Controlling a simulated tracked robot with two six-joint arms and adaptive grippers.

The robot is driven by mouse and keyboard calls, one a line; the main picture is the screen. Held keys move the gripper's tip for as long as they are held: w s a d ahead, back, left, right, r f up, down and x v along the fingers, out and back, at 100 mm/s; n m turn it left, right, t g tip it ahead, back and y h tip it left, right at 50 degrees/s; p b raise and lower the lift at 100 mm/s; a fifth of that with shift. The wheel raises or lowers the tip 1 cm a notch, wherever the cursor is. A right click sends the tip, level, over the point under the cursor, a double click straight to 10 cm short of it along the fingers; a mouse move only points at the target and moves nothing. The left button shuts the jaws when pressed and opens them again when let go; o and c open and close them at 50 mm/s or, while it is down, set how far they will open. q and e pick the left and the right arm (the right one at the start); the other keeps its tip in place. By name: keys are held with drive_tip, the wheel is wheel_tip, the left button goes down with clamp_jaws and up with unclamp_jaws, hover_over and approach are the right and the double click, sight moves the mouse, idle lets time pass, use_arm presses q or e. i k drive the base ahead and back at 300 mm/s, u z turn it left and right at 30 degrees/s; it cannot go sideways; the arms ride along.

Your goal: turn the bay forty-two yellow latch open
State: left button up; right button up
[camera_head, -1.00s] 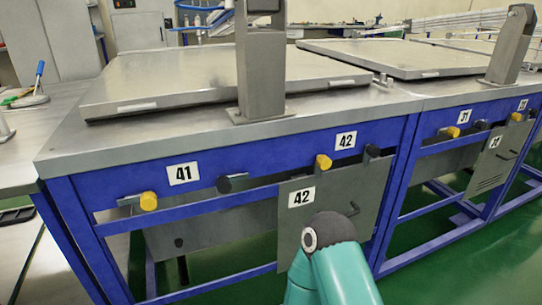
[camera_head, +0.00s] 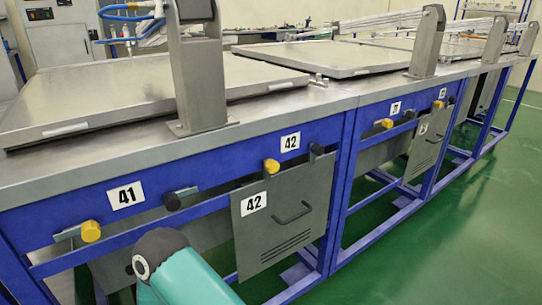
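The bay forty-two yellow latch (camera_head: 271,166) is a small yellow knob on the blue front rail, just left of and below the upper "42" label (camera_head: 290,142). It sits above the grey door panel (camera_head: 285,215), which carries another "42" label and a dark handle. I cannot tell how far the latch is turned. A black knob (camera_head: 317,149) is to its right on the same rail. A teal arm link of mine with a dark round end shows at the bottom, left of the panel and apart from the latch. Neither gripper is in view.
A metal lid (camera_head: 140,90) and an upright grey bracket (camera_head: 201,85) stand on the bench top. More bays continue right. Green floor (camera_head: 460,220) is open at the right.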

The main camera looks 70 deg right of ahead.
sight(270, 166)
drive_tip(key=z, duration=0.05)
drive_tip(key=k, duration=0.45)
drive_tip(key=u, duration=0.7)
drive_tip(key=i, duration=0.85)
drive_tip(key=z, duration=2.95)
drive_tip(key=k, duration=0.55)
drive_tip(key=z, duration=0.15)
drive_tip(key=i, duration=0.55)
drive_tip(key=z, duration=0.05)
